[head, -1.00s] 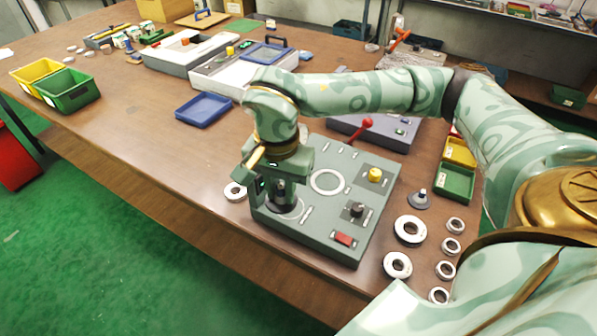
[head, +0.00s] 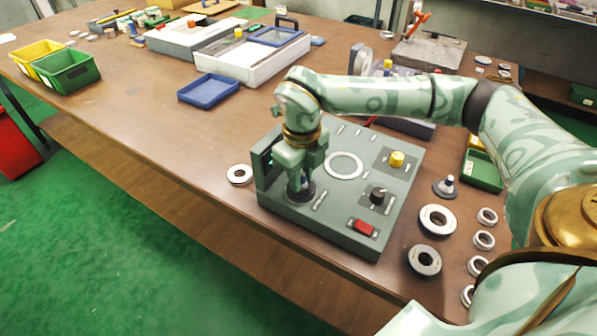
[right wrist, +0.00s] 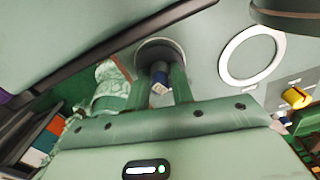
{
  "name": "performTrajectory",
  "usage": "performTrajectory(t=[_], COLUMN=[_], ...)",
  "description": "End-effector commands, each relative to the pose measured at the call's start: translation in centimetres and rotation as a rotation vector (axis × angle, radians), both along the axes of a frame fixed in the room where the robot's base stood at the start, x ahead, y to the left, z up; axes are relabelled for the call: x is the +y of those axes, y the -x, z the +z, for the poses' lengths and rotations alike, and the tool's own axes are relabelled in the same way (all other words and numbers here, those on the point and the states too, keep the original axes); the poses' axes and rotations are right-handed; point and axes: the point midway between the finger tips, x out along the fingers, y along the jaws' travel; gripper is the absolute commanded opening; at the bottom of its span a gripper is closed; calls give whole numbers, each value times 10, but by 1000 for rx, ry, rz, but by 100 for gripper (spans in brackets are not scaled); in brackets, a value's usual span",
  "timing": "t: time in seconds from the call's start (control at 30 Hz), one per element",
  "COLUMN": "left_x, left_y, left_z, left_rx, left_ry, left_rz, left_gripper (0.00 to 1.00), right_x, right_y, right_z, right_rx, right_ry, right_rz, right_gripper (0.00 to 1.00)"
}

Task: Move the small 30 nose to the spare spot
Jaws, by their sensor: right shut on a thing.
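My right gripper (head: 301,184) points down over the near left of a grey-green panel box (head: 330,223). It is shut on a small nose with a dark round base (head: 308,194), mostly hidden by the fingers. In the right wrist view the nose (right wrist: 159,86) shows between the two fingers, over a dark disc (right wrist: 160,50). I cannot tell whether its base touches the panel. A second nose (head: 446,187), with a grey disc base and pale tip, stands on the table right of the box. No spot is readably marked as spare. My left gripper is out of view.
The panel carries a flat white ring (head: 344,153), a yellow knob (head: 397,159), a black knob (head: 377,196) and a red switch (head: 363,228). Several bearing rings (head: 437,208) lie to the right; one ring (head: 239,174) lies left. A blue tray (head: 208,88) stands behind; table between is clear.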

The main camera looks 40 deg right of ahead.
Motion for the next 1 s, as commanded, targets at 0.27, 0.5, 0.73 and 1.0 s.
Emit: performTrajectory(t=[0.27, 0.5, 0.73, 1.0], left_x=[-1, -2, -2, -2], left_y=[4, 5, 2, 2], left_z=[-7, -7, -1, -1], left_rx=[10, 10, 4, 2], left_ry=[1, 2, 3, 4], left_rz=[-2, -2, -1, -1], left_gripper=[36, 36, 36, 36], right_x=[0, 0, 1, 1], right_y=[0, 0, 0, -1], right_z=[-7, -7, -6, -8], right_rx=[-2, -2, -2, -2], right_ry=[0, 0, 0, 0], right_rz=[0, 1, 2, 2], right_gripper=[0, 0, 0, 0])
